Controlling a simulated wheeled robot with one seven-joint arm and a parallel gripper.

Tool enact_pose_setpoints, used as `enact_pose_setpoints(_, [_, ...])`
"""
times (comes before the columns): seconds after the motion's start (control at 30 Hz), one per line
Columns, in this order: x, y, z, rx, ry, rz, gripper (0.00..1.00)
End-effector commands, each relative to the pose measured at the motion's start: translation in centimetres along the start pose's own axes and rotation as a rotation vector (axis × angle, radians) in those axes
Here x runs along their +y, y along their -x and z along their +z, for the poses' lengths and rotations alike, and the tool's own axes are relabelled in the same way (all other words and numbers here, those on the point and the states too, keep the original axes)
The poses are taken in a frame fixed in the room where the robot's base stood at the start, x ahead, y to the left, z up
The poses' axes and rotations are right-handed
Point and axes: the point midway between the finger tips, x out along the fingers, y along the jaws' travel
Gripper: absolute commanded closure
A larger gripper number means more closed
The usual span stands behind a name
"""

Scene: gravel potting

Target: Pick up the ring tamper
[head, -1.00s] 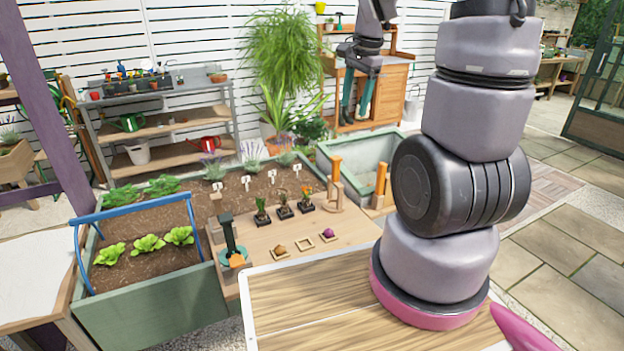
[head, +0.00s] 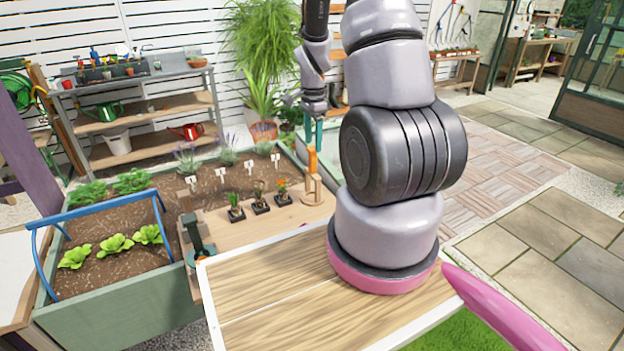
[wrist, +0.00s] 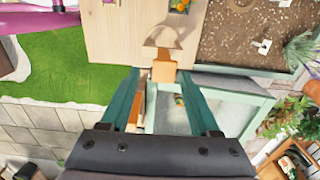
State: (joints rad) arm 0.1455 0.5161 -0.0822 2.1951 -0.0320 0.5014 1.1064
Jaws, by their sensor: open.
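The ring tamper appears to be the upright tool with an orange handle (head: 312,160) and a pale wooden ring-shaped part, standing at the right end of the wooden work board. In the wrist view the orange handle (wrist: 163,71) shows end-on, with the pale ring (wrist: 174,38) just beyond it. My gripper (head: 313,135) is open, its teal fingers pointing down just above the handle in the head view. In the wrist view the fingertips of my gripper (wrist: 160,78) lie on either side of the handle. Whether they touch it cannot be told.
A second orange-handled tool (wrist: 136,108) lies close beside the left finger. A pale green trough (wrist: 228,100) is below the gripper. Several small potted plants (head: 260,203) stand left of the tamper. A dark green tool (head: 197,240) stands at the board's left end.

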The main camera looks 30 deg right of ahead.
Motion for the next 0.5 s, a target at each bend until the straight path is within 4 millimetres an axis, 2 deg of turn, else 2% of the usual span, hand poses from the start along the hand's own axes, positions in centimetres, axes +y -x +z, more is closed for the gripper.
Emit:
enact_pose_setpoints(0.23, [-0.6,-3.7,-0.1,-0.002,0.001,0.004,0.38])
enact_pose_setpoints(0.37, [-0.6,-4.7,-0.1,-0.001,0.000,0.001,0.38])
enact_pose_setpoints(0.5, [-0.6,-4.7,-0.1,-0.001,0.000,0.000,0.38])
